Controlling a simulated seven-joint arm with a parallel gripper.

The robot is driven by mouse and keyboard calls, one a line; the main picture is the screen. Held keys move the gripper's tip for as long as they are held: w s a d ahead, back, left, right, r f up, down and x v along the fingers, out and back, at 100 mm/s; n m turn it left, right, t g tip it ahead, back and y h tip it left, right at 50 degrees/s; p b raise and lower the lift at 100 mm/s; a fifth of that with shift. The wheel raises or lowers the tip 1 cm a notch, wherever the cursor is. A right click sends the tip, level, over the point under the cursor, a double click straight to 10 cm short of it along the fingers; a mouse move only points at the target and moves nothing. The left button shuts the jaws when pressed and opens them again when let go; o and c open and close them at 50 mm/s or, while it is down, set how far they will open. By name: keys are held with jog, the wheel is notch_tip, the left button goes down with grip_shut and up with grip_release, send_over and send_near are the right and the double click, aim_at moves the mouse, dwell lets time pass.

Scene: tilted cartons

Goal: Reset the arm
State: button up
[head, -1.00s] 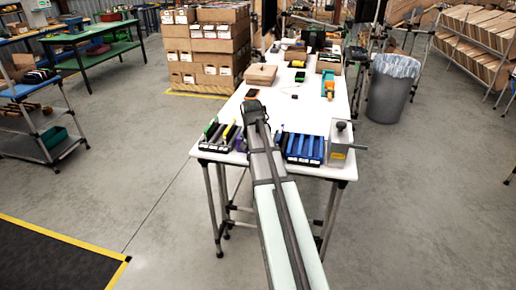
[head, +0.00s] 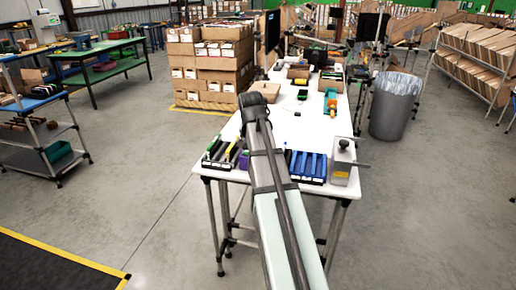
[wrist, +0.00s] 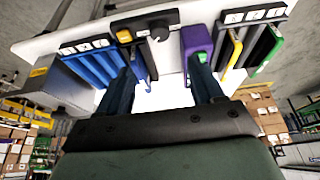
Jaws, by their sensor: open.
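My gripper (wrist: 163,75) shows in the wrist view as two dark blue fingers spread wide apart, with nothing between them. In the head view my arm reaches over the near edge of the white table (head: 313,128), and its far end hides the gripper. In the wrist view the table front is at the top. A purple item with a green end (wrist: 196,46) is close to the right finger, and a blue rack (wrist: 88,66) is near the left finger. I cannot tell whether either finger touches them.
A black rack with green and yellow parts (head: 222,153) stands left of my arm. The blue rack (head: 306,166) and a grey metal box (head: 342,162) stand right of it. Stacked cartons (head: 208,65) and a grey bin (head: 393,108) flank the table. The mid-table is mostly clear.

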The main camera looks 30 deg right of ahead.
dwell(0.6)
jog(key=s+a+f+n+g+y, duration=0.1)
jog(key=s+a+f+n, duration=0.2)
jog(key=f, duration=0.9)
jog(key=s+a+f+n+g+y, duration=0.1)
jog(key=s+a+f, duration=0.4)
jog(key=f, duration=0.8)
jog(key=s+a+f+n+y, duration=0.15)
jog(key=a+f, duration=0.35)
jog(key=f, duration=0.7)
jog(key=s+a+f+n+g, duration=0.1)
jog(key=s+a+f, duration=0.3)
jog(key=s+f, duration=0.4)
jog(key=s+a+f+n+g, duration=0.1)
jog(key=s+a+f+g, duration=0.3)
jog(key=s+f, duration=0.4)
jog(key=s+a+f+n+g, duration=0.1)
jog(key=s+a+f+g, duration=0.2)
jog(key=s, duration=1.4)
notch_tip(320, 180, down, 5)
jog(key=shift+s+a, duration=0.35)
jog(key=shift+a, duration=0.8)
jog(key=shift+n, duration=0.25)
